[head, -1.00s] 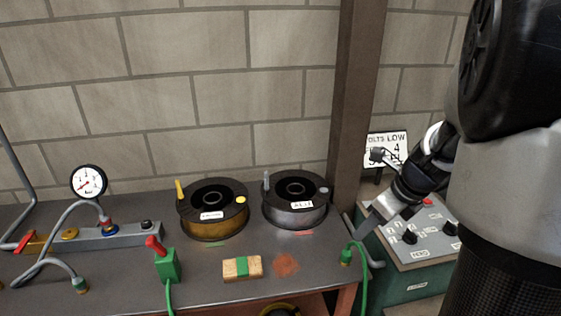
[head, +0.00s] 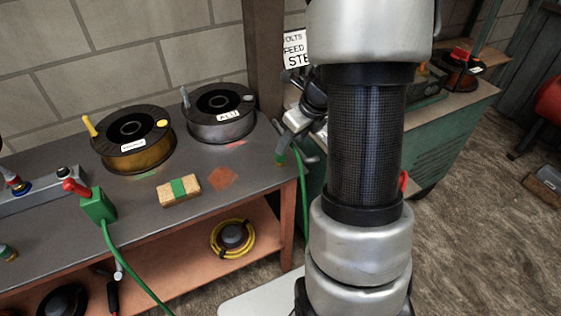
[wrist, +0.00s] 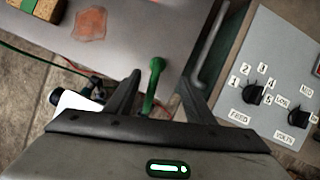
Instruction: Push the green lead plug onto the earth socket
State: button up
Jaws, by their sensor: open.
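The green lead plug (wrist: 156,68) shows between my two fingers in the wrist view, its green lead running down toward the gripper body. In the head view the plug (head: 281,158) is at the right end of the bench, with its green lead hanging down beside the bench. My gripper (wrist: 161,77) is open, one finger on each side of the plug with gaps visible. In the head view my gripper (head: 287,140) is partly hidden behind my arm. I cannot pick out the earth socket for certain in these views.
A grey box with dials (wrist: 275,85) stands right of the plug. On the bench (head: 150,205) are two spools (head: 135,152) (head: 221,122), a green-banded block (head: 178,191) and a red-handled green box (head: 98,206). A grey bent bar (wrist: 211,48) is close to my right finger.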

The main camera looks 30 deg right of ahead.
jog(key=shift+x, duration=1.35)
jog(key=b+x, duration=0.1)
jog(key=x, duration=0.2)
jog(key=b+x, duration=0.1)
jog(key=x, duration=0.1)
jog(key=shift+w+a+f+b, duration=0.1)
jog(key=shift+w+a+b, duration=0.05)
jog(key=shift+a+b, duration=0.2)
jog(key=c, duration=1.1)
jog(key=shift+o, duration=0.2)
